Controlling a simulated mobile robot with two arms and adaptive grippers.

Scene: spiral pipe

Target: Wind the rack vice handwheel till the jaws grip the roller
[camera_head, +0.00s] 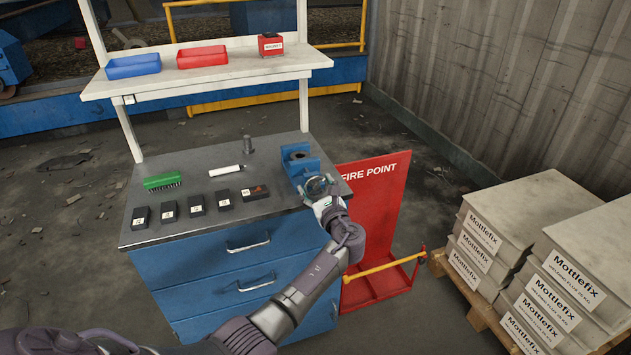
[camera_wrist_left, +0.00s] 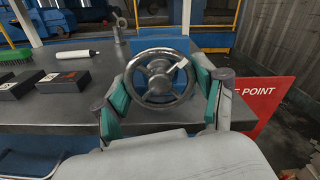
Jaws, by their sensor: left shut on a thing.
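The blue rack vice (camera_head: 300,165) sits at the right front corner of the grey bench top. Its steel handwheel (camera_wrist_left: 160,76) has a round hub, spokes and a pale mark at the upper right. My left gripper (camera_head: 322,191) is shut on the handwheel, with teal finger pads on the left and right of its rim in the wrist view. Part of the blue vice (camera_wrist_left: 148,42) shows behind the wheel. Something grey shows between the jaws in the head view; I cannot tell whether it is the roller or touches both jaws. My right gripper is out of view.
Several small dark boxes (camera_head: 196,204), a green brush (camera_head: 161,181), a white marker (camera_head: 227,170) and a grey upright part (camera_head: 247,145) are on the bench. A red fire point board (camera_head: 376,200) stands close right. Pallet-stacked boxes (camera_head: 480,250) are farther right.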

